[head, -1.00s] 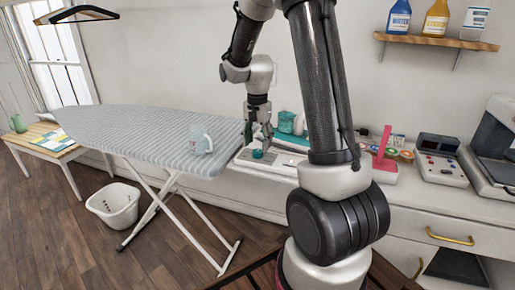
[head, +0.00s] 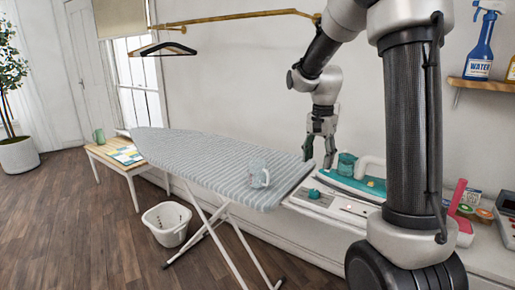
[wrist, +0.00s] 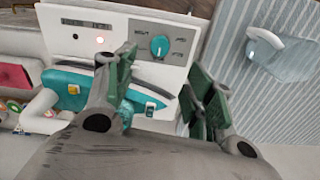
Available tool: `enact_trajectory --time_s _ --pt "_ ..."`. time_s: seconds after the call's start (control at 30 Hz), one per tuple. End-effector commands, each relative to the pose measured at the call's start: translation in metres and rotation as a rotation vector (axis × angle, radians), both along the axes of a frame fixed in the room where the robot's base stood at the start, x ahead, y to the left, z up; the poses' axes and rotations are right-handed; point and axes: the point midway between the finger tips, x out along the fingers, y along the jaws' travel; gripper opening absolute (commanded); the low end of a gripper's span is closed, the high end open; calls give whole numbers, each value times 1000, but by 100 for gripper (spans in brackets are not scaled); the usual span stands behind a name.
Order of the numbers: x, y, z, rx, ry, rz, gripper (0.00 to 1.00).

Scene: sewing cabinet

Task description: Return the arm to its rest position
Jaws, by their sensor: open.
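My gripper (head: 321,158) hangs from my raised arm, fingers down, above the cabinet top beside the right end of the ironing board. In the wrist view its fingers (wrist: 160,95) are spread apart with nothing between them. Below and past the fingers is a white machine panel (wrist: 140,38) with a teal knob (wrist: 159,46), in the head view just under the gripper. A teal and white iron-like appliance (head: 352,182) sits beside the panel, partly hidden by the fingers in the wrist view.
A clear mug (head: 259,178) stands on the striped ironing board (head: 205,160). A pink upright item (head: 458,197) is on the cabinet right of my arm. A white basket (head: 167,224) is on the floor. A clothes hanger (head: 168,49) hangs from a rail at the back.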

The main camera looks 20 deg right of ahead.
Motion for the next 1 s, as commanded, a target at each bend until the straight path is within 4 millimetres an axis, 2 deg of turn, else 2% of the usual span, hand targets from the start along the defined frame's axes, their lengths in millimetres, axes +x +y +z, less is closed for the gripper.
enact_trajectory --time_s 0.13,0.27,0.37,0.5,0.7,0.9,1.0 --pt "0 0 0 0 0 37 54" --pt "-6 1 -4 3 15 183 54" --pt "-33 4 -14 17 54 358 54" --pt "-79 13 5 15 33 590 54" --pt "-142 28 32 -20 -38 832 54" --pt "-206 42 53 -95 -161 995 54" --pt "-226 46 61 -133 -227 1008 54"
